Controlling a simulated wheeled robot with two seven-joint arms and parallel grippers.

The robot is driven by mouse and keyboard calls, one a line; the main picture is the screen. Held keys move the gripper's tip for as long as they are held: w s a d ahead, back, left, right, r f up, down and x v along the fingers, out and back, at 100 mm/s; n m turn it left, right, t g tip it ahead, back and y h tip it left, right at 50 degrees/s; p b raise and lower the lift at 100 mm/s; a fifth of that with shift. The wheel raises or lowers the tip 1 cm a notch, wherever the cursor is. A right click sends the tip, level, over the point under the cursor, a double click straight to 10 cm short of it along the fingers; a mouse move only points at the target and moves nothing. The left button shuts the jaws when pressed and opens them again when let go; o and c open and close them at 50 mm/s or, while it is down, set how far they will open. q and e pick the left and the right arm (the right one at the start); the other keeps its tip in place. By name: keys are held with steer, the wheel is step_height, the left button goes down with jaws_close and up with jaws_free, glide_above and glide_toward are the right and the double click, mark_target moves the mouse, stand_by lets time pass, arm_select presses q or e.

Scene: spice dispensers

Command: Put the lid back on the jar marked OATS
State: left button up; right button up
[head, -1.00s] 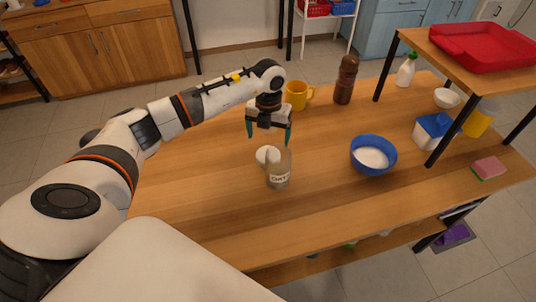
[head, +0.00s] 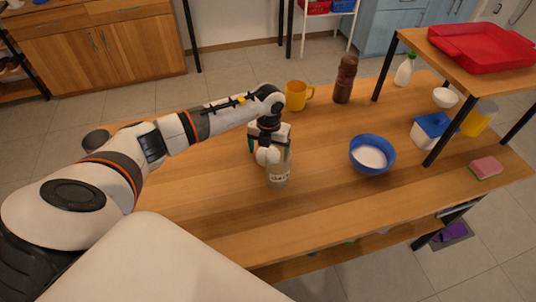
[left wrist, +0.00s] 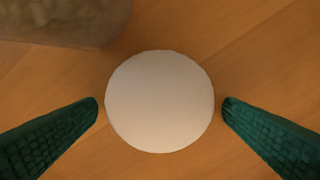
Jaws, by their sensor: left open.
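The OATS jar (head: 278,176) stands upright on the wooden table, a clear jar with a label. Part of it shows blurred at the upper left of the left wrist view (left wrist: 65,20). The round white lid (head: 267,156) lies just behind and left of the jar; in the left wrist view it fills the middle (left wrist: 160,102). My left gripper (head: 268,150) points down over the lid, open. Its green fingertips (left wrist: 160,108) are on either side of the lid, with a gap on each side. My right gripper is not in view.
A blue bowl (head: 388,167) with white contents stands right of the jar. A yellow mug (head: 296,97) and a brown pepper mill (head: 345,80) stand behind. A shelf with a red tray (head: 480,48) is at the right. The table's front is clear.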

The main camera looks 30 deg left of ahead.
arm_select(q)
steer(key=c, duration=1.1)
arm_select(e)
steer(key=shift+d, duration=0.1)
arm_select(q)
steer(key=shift+r, duration=0.1)
step_height(320, 180, up, 18)
steer(key=shift+b, duration=1.1)
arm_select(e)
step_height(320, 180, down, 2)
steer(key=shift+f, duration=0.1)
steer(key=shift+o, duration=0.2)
